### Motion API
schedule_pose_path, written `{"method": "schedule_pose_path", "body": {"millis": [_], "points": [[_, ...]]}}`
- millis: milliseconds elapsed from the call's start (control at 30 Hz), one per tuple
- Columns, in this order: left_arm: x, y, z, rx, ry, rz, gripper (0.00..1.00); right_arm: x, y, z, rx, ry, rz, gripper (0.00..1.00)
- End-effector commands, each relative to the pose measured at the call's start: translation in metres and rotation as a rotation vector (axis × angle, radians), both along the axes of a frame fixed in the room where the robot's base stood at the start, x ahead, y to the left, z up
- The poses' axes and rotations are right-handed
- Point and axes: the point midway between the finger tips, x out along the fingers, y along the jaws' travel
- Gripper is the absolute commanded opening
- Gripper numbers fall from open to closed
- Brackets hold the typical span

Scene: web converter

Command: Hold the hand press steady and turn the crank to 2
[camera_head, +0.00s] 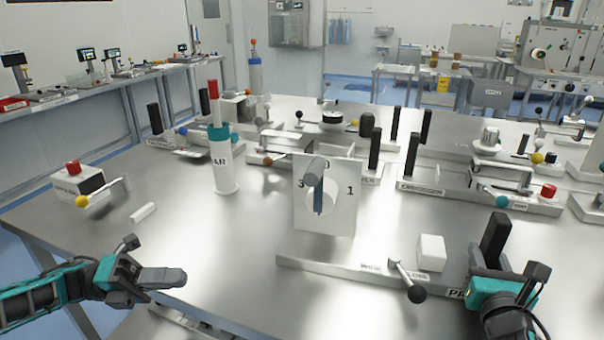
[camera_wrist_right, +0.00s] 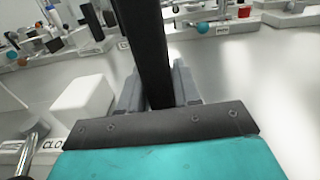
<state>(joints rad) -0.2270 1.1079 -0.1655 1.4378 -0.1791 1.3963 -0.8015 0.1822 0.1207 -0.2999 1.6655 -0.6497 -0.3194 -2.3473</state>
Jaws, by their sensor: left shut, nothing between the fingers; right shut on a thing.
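The hand press has a long pale base (camera_head: 330,268) at the front of the table. Above it is a white dial plate (camera_head: 343,215) with 3 at left, 1 at right and a partly covered 0 at top. The crank's grey handle (camera_head: 314,168) points up near the 0, with a blue strip below it over a round white hub. No 2 is visible. My right gripper (camera_head: 492,268) is shut on the black post (camera_head: 496,238) at the base's right end; the post also shows in the right wrist view (camera_wrist_right: 146,50). My left gripper (camera_head: 172,278) is shut and empty, left of the base and apart from the crank.
A black-knobbed lever (camera_head: 408,280) and a white block (camera_head: 432,252) sit on the base between dial and right gripper. A white-and-teal bottle (camera_head: 224,165) stands left of the dial. A small white bar (camera_head: 142,212) lies farther left. Other fixtures fill the back.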

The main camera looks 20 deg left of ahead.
Motion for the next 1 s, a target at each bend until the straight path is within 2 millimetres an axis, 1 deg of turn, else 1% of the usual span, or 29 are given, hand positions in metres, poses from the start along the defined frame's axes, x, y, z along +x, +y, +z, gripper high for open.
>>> {"method": "schedule_pose_path", "body": {"millis": [33,167,300,367,467,600,700,833,1000], "points": [[0.015,0.01,0.006,-0.016,0.051,0.04,0.0,-0.003,0.002,-0.014,0.0,0.027,0.001,0.0],[0.05,0.036,0.025,-0.092,0.206,0.137,0.0,-0.003,0.002,-0.014,0.0,0.027,0.001,0.0],[0.083,0.062,0.051,-0.215,0.347,0.206,0.0,-0.003,0.002,-0.014,-0.001,0.027,0.001,0.0],[0.095,0.066,0.065,-0.267,0.382,0.193,0.0,-0.003,0.002,-0.014,-0.001,0.027,0.001,0.0],[0.104,0.052,0.079,-0.275,0.377,0.103,0.0,-0.003,0.002,-0.014,-0.001,0.027,0.001,0.0],[0.111,0.024,0.096,-0.232,0.34,-0.045,0.0,-0.003,0.002,-0.013,-0.001,0.027,0.001,0.0],[0.115,0.007,0.108,-0.192,0.32,-0.136,0.0,-0.003,0.002,-0.013,-0.001,0.027,0.001,0.0],[0.118,-0.01,0.119,-0.145,0.304,-0.223,0.0,-0.003,0.002,-0.013,-0.002,0.027,0.001,0.0],[0.12,-0.021,0.126,-0.11,0.297,-0.28,0.0,-0.003,0.002,-0.013,-0.002,0.027,0.001,0.0]]}}
